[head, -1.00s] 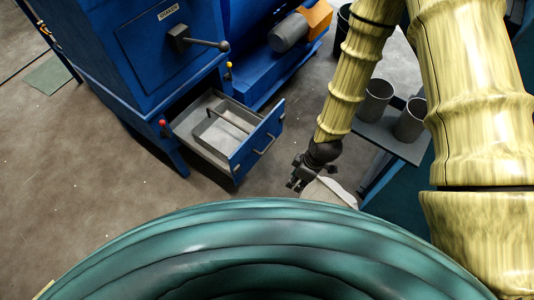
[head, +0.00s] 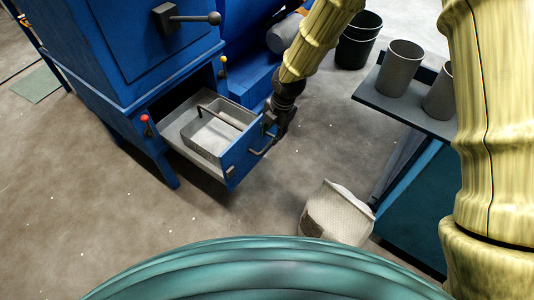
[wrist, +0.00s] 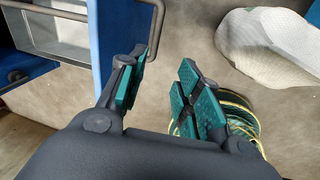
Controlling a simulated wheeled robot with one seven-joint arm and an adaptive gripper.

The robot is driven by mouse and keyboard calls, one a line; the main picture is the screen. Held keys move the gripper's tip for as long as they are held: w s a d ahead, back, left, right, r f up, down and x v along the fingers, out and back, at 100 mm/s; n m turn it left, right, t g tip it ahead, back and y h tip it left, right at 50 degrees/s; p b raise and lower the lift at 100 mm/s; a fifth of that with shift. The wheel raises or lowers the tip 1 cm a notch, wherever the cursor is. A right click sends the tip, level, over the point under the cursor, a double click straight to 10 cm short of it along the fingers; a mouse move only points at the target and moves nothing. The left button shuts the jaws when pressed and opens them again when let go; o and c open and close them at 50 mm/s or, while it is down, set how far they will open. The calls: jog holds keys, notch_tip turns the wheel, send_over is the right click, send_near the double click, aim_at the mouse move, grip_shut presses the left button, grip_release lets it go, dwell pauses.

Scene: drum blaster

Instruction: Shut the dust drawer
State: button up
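The dust drawer is pulled out of the blue machine's base. Its blue front panel (head: 238,163) with a grey bar handle (head: 264,148) faces right in the head view. My gripper (head: 274,122) is at the far end of this front, close to the handle. In the wrist view my gripper (wrist: 165,88) is open, with green pads apart and nothing between them. The drawer front (wrist: 98,40) and handle (wrist: 158,20) are at upper left, beside the left finger.
A grey bin with a bar (head: 210,135) sits inside the drawer. A red-knobbed lever (head: 145,119) and a yellow-knobbed lever (head: 223,60) flank the opening. A pale sack (head: 338,212) lies on the floor at right, near a table (head: 420,118) with grey cups. Floor before the drawer is clear.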

aim_at(266, 148)
jog(key=shift+n, duration=0.6)
jog(key=b+x, duration=0.1)
jog(key=x, duration=0.2)
jog(key=w+x, duration=0.1)
jog(key=x, duration=0.3)
jog(key=b+x, duration=0.1)
jog(key=x, duration=0.2)
jog(key=shift+w+a+f+b, duration=0.2)
jog(key=shift+f+b, duration=0.1)
grip_shut()
